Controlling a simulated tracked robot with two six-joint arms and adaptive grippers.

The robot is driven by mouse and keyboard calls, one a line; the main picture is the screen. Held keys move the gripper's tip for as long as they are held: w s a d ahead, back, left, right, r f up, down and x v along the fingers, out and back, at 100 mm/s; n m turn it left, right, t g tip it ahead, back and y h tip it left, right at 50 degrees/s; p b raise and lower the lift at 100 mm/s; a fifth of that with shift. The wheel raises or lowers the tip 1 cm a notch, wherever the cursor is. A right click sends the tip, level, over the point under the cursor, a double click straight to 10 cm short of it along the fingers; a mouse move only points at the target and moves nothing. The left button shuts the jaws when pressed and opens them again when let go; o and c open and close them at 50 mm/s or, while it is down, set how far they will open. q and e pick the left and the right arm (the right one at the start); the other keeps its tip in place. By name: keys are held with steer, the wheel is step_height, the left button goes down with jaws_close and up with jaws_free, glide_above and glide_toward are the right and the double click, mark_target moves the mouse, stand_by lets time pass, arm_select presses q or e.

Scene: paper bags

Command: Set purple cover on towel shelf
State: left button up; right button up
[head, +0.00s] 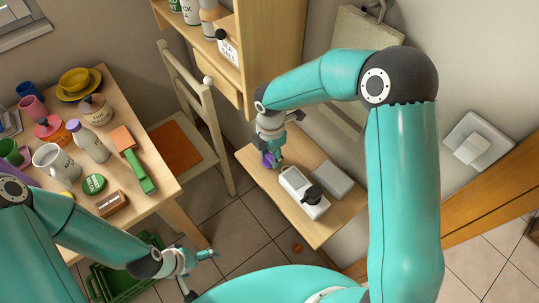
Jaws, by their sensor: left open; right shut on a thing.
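The purple cover (267,161) is a small purple piece held in my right gripper (271,154), mostly hidden by the fingers. My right gripper is shut on it over the left back part of a light wooden shelf (316,229). I cannot tell whether the cover touches the shelf. A white container with a black top (304,194) and a flat grey block (326,180), perhaps a folded towel, are on the shelf, to the right of the gripper. My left gripper (204,270) is open and empty, low at the front, right of the wooden table.
The wooden table (165,189) at left is crowded with mugs, a bottle (90,142) and several other items. A chair (219,150) and a tall cabinet (272,40) stand behind. A green crate (115,283) sits below my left arm. The shelf's front left part is bare.

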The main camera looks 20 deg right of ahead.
mark_target(270, 156)
steer(key=shift+f, duration=0.35)
steer(key=shift+f, duration=0.15)
steer(key=o, duration=0.8)
steer(key=shift+o, duration=0.2)
step_height(270, 156, up, 12)
stand_by(0.4)
